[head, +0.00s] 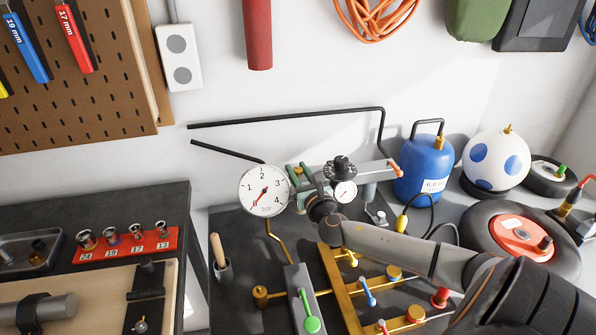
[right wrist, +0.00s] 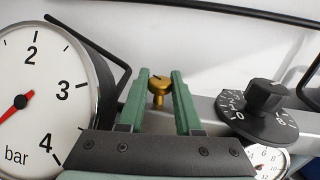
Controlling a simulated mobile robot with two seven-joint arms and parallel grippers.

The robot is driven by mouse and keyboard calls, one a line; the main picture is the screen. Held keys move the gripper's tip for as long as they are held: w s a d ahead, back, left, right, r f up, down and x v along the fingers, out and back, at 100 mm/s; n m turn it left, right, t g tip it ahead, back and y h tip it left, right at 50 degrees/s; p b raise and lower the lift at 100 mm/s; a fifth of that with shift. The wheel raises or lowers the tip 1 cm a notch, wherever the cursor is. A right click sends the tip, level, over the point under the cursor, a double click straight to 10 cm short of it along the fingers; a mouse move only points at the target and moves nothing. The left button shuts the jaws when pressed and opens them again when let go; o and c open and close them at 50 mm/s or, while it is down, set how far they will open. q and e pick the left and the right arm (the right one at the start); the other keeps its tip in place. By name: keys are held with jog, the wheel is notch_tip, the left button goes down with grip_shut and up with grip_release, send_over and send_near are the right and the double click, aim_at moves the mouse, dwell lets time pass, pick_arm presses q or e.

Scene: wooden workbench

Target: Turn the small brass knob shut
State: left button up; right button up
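The small brass knob (right wrist: 159,87) shows in the right wrist view, upright on its stem, between the two green fingers of my right gripper (right wrist: 160,92). The fingers are open, one on each side of it; the knob appears closer to the right finger, and I cannot tell whether it touches. The gauge also shows in the right wrist view (right wrist: 38,112). My left gripper is not in view.
A black graduated dial knob (head: 340,168) and a small gauge (head: 344,193) stand close right of the gripper. A brass manifold (head: 345,290) with coloured valves lies in front. A blue tank (head: 424,168) stands right. Black pipe (head: 285,118) runs along the wall.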

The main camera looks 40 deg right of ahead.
grip_shut()
jog(key=shift+f+n+t+y+b, duration=0.25)
jog(key=shift+n+y+b, duration=0.45)
jog(key=shift+y+b, duration=0.35)
jog(key=n+y+b, duration=0.2)
jog(key=y+b, duration=0.1)
jog(key=b, duration=0.1)
jog(key=n+y+b, duration=0.1)
jog(key=y+b, duration=0.2)
jog(key=b, duration=0.2)
jog(key=shift+f+n+t+b, duration=0.1)
jog(key=shift+n+t+b, duration=0.2)
jog(key=shift+n+t, duration=0.1)
jog(key=shift+b, duration=0.35)
jog(key=shift+y, duration=0.25)
jog(key=shift+r+n+b, duration=0.2)
jog(key=shift+n+b, duration=0.1)
jog(key=shift+b, duration=0.15)
jog(key=shift+r+y, duration=0.15)
jog(key=shift+y, duration=0.15)
